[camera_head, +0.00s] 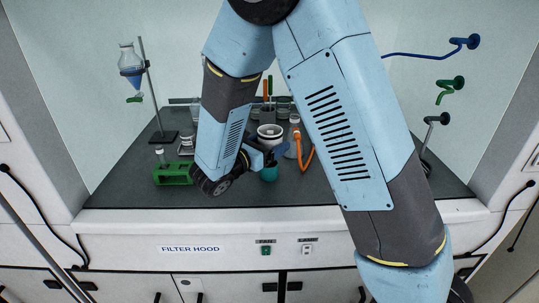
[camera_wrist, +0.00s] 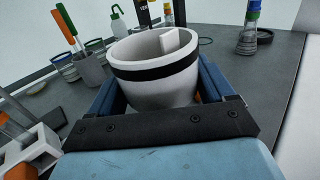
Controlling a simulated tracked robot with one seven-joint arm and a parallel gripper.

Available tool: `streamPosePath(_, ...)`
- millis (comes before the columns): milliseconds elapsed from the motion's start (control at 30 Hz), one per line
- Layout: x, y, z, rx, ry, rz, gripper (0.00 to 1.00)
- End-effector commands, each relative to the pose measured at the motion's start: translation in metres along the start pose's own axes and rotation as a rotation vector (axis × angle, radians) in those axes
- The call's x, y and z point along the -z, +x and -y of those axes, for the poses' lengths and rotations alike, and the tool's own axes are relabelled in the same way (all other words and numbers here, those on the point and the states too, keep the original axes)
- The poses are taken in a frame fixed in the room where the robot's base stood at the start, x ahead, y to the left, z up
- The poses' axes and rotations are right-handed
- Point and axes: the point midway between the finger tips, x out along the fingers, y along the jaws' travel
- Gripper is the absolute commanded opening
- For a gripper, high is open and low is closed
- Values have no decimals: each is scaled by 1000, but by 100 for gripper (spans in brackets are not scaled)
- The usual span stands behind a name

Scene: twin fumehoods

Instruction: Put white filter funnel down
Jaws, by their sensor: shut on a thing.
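The white filter funnel (camera_wrist: 155,68) is a wide white cup with a black band around it, filling the middle of the wrist view. My gripper (camera_wrist: 158,92) is shut on it, with one blue finger along each side. In the head view the funnel's round white rim (camera_head: 270,131) shows beside my gripper (camera_head: 266,153), over the dark worktop. A teal item (camera_head: 269,173) shows just below the gripper. The funnel's underside is hidden, so I cannot tell whether it touches anything.
A green rack (camera_head: 173,175) stands to the left, and a stand (camera_head: 155,100) with a blue-filled flask (camera_head: 130,66) is behind it. An orange hose (camera_head: 306,150) lies close on the right. Pens in a grey cup (camera_wrist: 92,68) stand behind. The worktop's front right looks mostly clear.

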Motion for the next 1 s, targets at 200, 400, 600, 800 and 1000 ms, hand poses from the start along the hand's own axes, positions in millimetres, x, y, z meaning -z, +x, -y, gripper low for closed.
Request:
streamPosePath(200, 10, 5, -7, 1, 2, 0, 46)
streamPosePath(400, 25, 8, -12, 0, -3, 0, 46)
streamPosePath(600, 45, 8, -12, 0, 0, 0, 46)
streamPosePath(800, 46, 8, -12, -1, 2, 0, 46)
streamPosePath(1000, 50, 7, -12, -1, 0, 0, 46)
